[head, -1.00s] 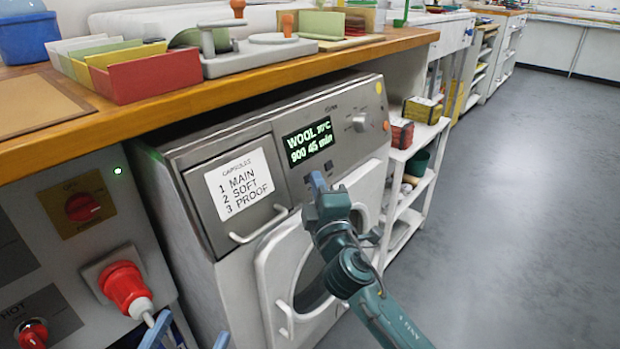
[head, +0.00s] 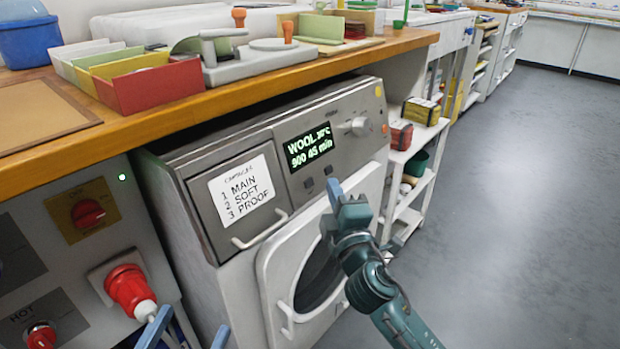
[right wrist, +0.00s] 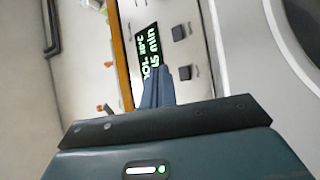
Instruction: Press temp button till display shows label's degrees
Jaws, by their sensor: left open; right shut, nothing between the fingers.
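The washing machine (head: 225,290) stands under the wooden counter. Its lit display (head: 308,147) reads WOOL, 900, 45 min; the small degree figure is hard to read. Two dark square buttons sit below it, a left button (head: 308,183) and a right button (head: 328,170); they also show in the right wrist view (right wrist: 185,73). My right gripper (head: 334,187) is shut and empty, its tips just below the right button; contact cannot be told. My left gripper (head: 188,333) is open at the bottom edge. No label with degrees is readable.
A white card (head: 241,190) on the drawer lists MAIN, SOFT, PROOF. A round knob (head: 360,126) is right of the display. The round door (head: 275,262) is below. A red plug (head: 130,289) is at left. The floor at right is clear.

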